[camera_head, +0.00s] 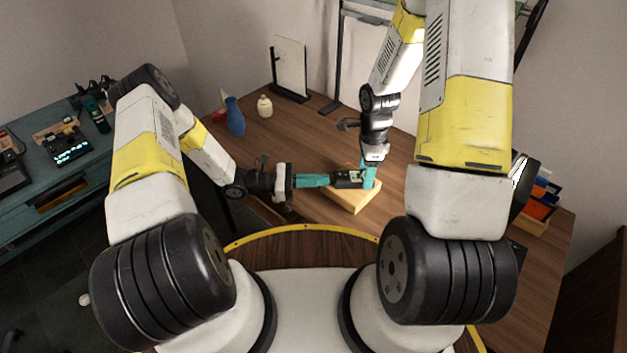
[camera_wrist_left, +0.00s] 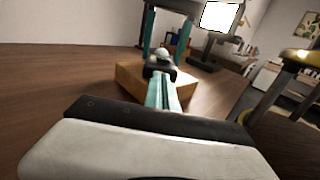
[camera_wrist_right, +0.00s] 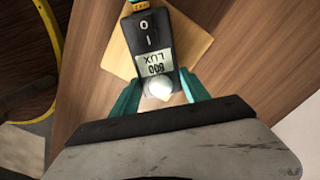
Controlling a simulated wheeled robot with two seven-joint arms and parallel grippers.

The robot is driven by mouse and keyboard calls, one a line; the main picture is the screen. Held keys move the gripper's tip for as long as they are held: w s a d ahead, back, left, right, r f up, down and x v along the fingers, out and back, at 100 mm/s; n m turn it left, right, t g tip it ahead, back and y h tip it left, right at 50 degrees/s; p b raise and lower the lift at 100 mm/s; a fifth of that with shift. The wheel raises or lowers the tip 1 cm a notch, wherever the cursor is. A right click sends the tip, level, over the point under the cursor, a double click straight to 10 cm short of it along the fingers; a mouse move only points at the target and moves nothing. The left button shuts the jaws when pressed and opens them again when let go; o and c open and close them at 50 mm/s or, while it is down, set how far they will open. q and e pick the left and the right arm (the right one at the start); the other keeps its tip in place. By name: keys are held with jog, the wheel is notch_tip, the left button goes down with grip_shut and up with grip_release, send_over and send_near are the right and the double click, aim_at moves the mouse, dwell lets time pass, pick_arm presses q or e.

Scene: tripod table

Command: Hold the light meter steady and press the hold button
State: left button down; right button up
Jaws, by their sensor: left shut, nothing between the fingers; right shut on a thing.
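The light meter (camera_head: 348,179) is a small black device with a white dome and a display reading about 800 LUX, which shows upside down in the right wrist view (camera_wrist_right: 150,45). It is over a pale wooden block (camera_head: 352,200). My right gripper (camera_head: 369,178) comes from above, its teal fingers on either side of the meter's dome end. My left gripper (camera_head: 328,181) is shut and empty, pointing level at the meter's opposite end. In the right wrist view its tip is at the top edge by an orange patch (camera_wrist_right: 139,5); whether they touch is unclear.
On the brown table stand a blue vase (camera_head: 235,116), a cream jar (camera_head: 265,106) and a framed panel (camera_head: 290,68) at the back. A box of colored items (camera_head: 538,205) is at the right. A teal bench (camera_head: 70,170) stands apart at the left.

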pick_arm(q)
jog(key=shift+d, duration=0.15)
jog(key=shift+d, duration=0.8)
pick_arm(e)
jog(key=shift+a, duration=0.15)
pick_arm(q)
jog(key=shift+d, duration=0.1)
pick_arm(e)
jog(key=shift+a, duration=0.1)
pick_arm(q)
jog(key=a, duration=1.2)
jog(key=shift+a, duration=0.3)
pick_arm(e)
jog(key=shift+d, duration=0.3)
